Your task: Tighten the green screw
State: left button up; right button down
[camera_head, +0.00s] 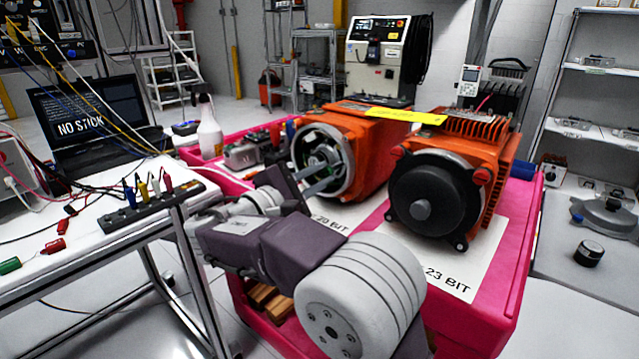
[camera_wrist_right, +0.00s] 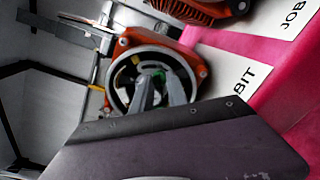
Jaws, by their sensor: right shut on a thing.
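The green screw (camera_wrist_right: 159,75) shows as a small green patch inside the open round housing of an orange motor in the right wrist view. The orange motor (camera_head: 366,150) stands at the middle of the head view with its round face open. My right gripper (camera_head: 330,172) reaches into that opening, and its two grey fingers also show in the right wrist view (camera_wrist_right: 157,84). They are shut on the green screw, which they mostly hide. My left gripper is not in view.
A second orange motor (camera_head: 440,197) with a black round cover stands to the right on the pink table (camera_head: 509,270). A yellow strip (camera_head: 405,116) lies across the motors' tops. A white bottle (camera_head: 209,130) stands behind at left. A white bench (camera_head: 95,226) with cables and a laptop (camera_head: 92,117) is at left.

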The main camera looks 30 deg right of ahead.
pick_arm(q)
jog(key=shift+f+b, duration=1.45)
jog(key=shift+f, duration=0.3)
pick_arm(e)
jog(key=shift+f+m, duration=0.15)
jog(key=shift+m, duration=2.15)
jog(key=c, duration=1.3)
grip_release()
jog(key=shift+a, duration=0.15)
pick_arm(q)
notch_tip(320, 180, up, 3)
jog(key=p, duration=0.3)
pick_arm(e)
jog(key=v, duration=0.9)
